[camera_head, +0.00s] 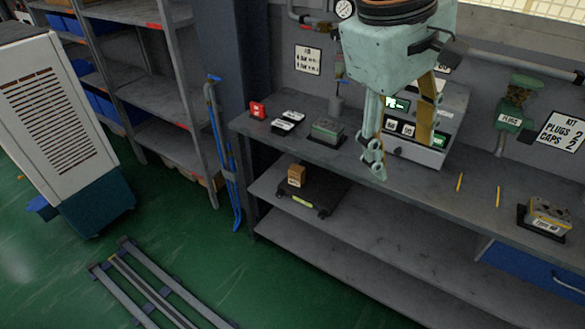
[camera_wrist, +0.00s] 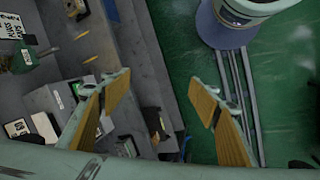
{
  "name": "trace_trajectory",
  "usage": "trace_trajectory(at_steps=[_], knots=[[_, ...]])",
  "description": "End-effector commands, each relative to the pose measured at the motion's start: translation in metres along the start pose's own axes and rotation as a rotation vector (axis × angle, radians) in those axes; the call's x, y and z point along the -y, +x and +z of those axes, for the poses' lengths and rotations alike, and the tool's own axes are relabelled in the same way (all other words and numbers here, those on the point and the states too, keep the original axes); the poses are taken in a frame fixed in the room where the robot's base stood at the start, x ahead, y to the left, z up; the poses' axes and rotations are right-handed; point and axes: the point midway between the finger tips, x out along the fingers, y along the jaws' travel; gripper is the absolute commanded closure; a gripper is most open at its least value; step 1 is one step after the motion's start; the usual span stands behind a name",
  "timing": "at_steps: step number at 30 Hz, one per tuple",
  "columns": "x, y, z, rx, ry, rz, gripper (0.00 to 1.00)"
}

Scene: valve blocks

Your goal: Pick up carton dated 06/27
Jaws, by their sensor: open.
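A small brown carton (camera_head: 297,175) sits on a black tray (camera_head: 318,198) on the lower shelf of the workbench. Its printed date is too small to read. In the wrist view, a dark tray with a small brownish block (camera_wrist: 155,124) shows between the fingers, probably the same carton. My gripper (camera_head: 400,148) is open and empty, above the bench top, up and to the right of the carton in the head view. Both fingers with their orange pads also frame the wrist view (camera_wrist: 158,84).
The lower shelf's right part is clear.

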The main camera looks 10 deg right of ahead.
Motion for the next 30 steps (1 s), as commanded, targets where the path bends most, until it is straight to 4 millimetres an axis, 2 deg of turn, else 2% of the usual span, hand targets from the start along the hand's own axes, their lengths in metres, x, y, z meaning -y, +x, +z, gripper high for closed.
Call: trace_trajectory(at_steps=[15,30], knots=[[-0.031,0.027,-0.062,0.138,-0.177,0.125,0.44],[-0.053,0.058,-0.129,0.260,-0.350,0.254,0.44]])
